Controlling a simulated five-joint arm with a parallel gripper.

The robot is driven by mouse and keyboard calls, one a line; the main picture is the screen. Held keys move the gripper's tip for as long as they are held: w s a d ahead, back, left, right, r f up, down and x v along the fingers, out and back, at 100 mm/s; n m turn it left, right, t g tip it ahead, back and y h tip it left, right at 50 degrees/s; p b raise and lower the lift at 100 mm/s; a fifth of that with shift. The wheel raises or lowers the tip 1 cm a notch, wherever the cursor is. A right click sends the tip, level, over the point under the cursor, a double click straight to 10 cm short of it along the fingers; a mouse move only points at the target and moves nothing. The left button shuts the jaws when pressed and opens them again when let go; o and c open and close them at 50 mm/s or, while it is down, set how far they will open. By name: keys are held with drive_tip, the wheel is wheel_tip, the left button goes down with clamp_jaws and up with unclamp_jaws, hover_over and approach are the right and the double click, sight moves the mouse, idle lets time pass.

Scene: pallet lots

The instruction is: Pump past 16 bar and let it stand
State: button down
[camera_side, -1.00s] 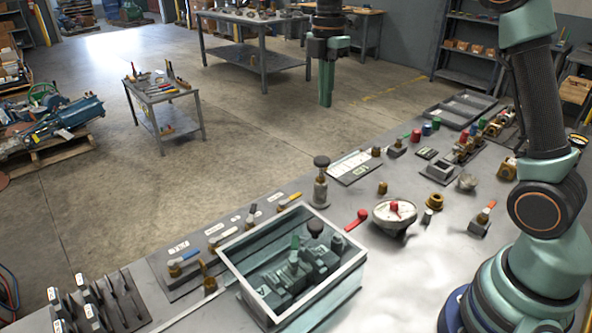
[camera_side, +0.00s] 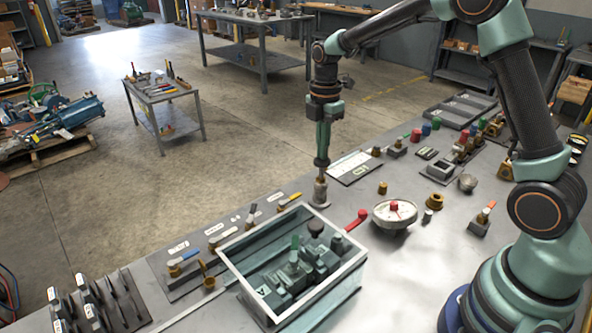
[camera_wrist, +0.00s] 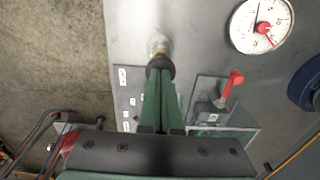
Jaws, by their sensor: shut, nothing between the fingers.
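The hand pump (camera_side: 320,191) is a small steel cylinder with a brass stem and a dark round knob, standing upright on the bench. My gripper (camera_side: 321,161) is shut and empty, pointing down with its tips at the knob. In the wrist view my gripper (camera_wrist: 160,73) overlaps the dark knob (camera_wrist: 160,64); I cannot tell whether it presses on it. The round white gauge (camera_side: 394,212) stands right of the pump. In the wrist view the gauge (camera_wrist: 262,24) shows a black needle pointing up and a red one pointing lower right; its numbers are too small to read.
A red-handled lever (camera_side: 357,218) lies between pump and gauge. A glass-topped case (camera_side: 345,268) with green fittings stands in front of the pump. Tools with labels (camera_side: 183,258) line the left edge. A white chart (camera_side: 350,167) lies behind the pump.

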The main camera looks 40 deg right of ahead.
drive_tip(key=shift+f, duration=0.1)
drive_tip(key=shift+f, duration=1.75)
wheel_tip(320, 180, up, 14)
drive_tip(key=shift+r, duration=0.25)
drive_tip(key=shift+w, duration=0.1)
drive_tip(key=r, duration=0.3)
drive_tip(key=shift+a+r, duration=0.15)
drive_tip(key=shift+a, duration=0.1)
